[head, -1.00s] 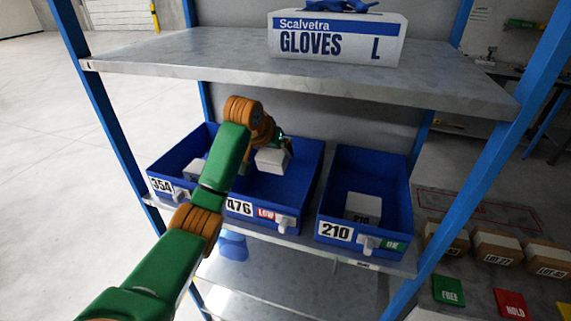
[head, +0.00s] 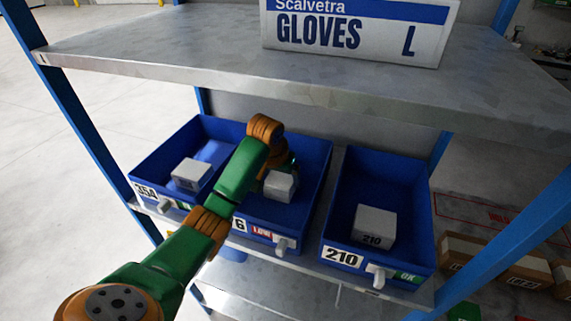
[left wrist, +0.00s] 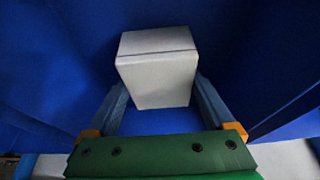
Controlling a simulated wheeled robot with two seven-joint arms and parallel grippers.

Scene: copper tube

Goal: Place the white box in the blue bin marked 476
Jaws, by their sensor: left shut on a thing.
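The white box (head: 279,186) is inside the blue bin marked 476 (head: 262,212), the middle of three bins on the lower shelf. My left gripper (head: 286,171) reaches down into this bin and is shut on the box. In the left wrist view the box (left wrist: 157,78) sits between the two fingers, with blue bin walls around it. I cannot tell whether the box touches the bin floor. My forearm hides part of the 476 label and the bin's left side. My right gripper is not in view.
Blue bin 354 (head: 146,171) on the left holds a white box (head: 191,174). Blue bin 210 (head: 395,169) on the right holds another white box (head: 375,226). The upper shelf (head: 300,75), bearing a gloves box (head: 358,30), overhangs the bins.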

